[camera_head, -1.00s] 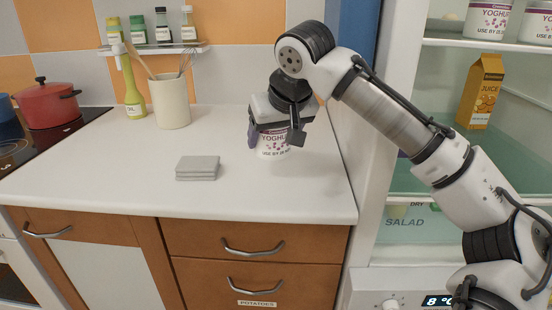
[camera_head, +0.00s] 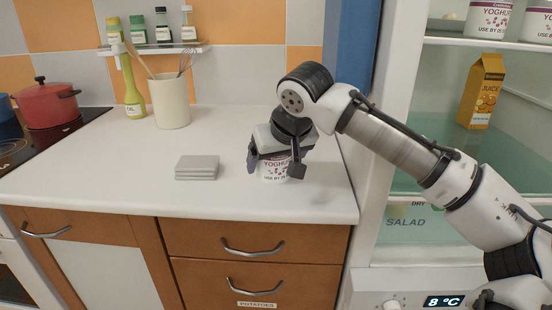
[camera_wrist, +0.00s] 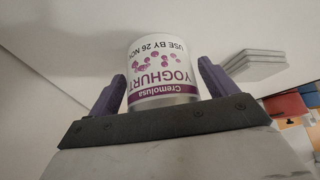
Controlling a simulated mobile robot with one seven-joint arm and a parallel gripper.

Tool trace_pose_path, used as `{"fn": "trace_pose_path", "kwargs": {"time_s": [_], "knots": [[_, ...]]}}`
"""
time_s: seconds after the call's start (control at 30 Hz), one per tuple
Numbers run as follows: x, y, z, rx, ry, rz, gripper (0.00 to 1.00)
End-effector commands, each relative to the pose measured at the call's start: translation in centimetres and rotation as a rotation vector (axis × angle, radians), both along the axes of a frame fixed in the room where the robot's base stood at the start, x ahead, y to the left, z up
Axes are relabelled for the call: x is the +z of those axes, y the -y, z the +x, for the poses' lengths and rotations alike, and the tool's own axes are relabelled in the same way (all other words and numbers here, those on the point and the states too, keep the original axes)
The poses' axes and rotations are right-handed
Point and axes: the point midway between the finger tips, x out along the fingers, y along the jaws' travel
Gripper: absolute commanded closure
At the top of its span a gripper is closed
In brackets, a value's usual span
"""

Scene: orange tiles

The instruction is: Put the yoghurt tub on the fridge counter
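The yoghurt tub (camera_head: 276,169) is white with purple print. It is upright below my gripper (camera_head: 275,165), over the white counter (camera_head: 230,198) beside the fridge, near the counter's front right part. The wrist hides the tub's top in the head view.
A stack of grey tiles (camera_head: 197,167) lies left of the tub. A utensil pot (camera_head: 171,102), an oil bottle (camera_head: 133,92) and a red pot (camera_head: 48,103) stand farther left. The open fridge at right holds a juice carton (camera_head: 482,91). A blue panel (camera_head: 350,70) stands behind my arm.

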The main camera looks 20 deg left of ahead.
Motion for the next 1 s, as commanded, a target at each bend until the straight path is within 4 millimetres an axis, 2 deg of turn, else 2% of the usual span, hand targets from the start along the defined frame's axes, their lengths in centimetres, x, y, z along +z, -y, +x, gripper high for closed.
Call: {"fn": "trace_pose_path", "kwargs": {"time_s": [0.37, 0.8, 1.0], "knots": [[0.3, 0.0, 0.0, -0.001, 0.001, -0.001, 0.08], [5.7, 2.3, -2.6, 0.0, 0.0, 0.0, 0.08], [6.6, 2.7, -3.0, 0.0, -0.001, -0.001, 0.08]]}}
